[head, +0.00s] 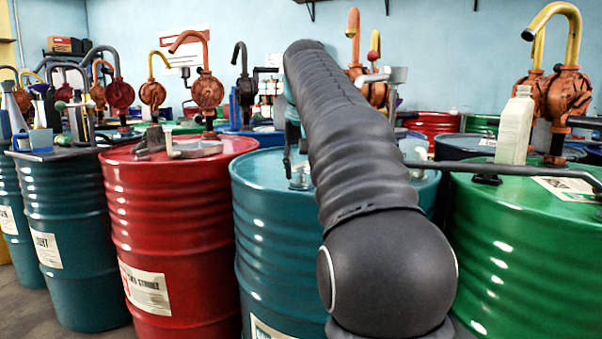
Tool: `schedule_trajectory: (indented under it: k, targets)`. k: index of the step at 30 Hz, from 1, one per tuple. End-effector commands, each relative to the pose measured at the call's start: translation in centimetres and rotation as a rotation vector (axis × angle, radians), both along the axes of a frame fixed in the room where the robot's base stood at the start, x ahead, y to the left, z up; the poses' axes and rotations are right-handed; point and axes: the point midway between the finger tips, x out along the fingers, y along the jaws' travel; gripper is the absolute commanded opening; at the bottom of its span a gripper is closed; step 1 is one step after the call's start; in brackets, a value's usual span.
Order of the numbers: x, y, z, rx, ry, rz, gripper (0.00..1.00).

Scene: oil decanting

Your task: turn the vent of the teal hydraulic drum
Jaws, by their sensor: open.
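A teal drum (275,235) stands in the middle, its label (268,331) cut off by the lower edge. My dark arm crosses in front of it and hides much of its lid. A small grey fitting (300,180) sits on the lid, just left of my arm; it may be the vent, but its shape is hard to make out. My gripper (292,160) shows only in part behind the arm, open, close above this fitting. I cannot tell if they touch. Another teal drum (75,240) stands at the left; I cannot tell from the labels which is hydraulic.
A red drum (165,240) stands close on the left with metal parts on its lid. A green drum (525,260) stands on the right, with a pale bottle (516,127) and a dark pipe (500,168) over its top. Hand pumps (207,90) crowd the back.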

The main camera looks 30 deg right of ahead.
Motion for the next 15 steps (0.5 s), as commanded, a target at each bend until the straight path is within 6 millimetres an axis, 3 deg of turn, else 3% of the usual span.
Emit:
schedule_trajectory:
  k: [10,15]
  targets:
    - [0.12,-0.06,-0.27,0.0,0.0,0.0,0.39]
    - [0.11,-0.04,-0.26,0.0,0.0,0.0,0.0]
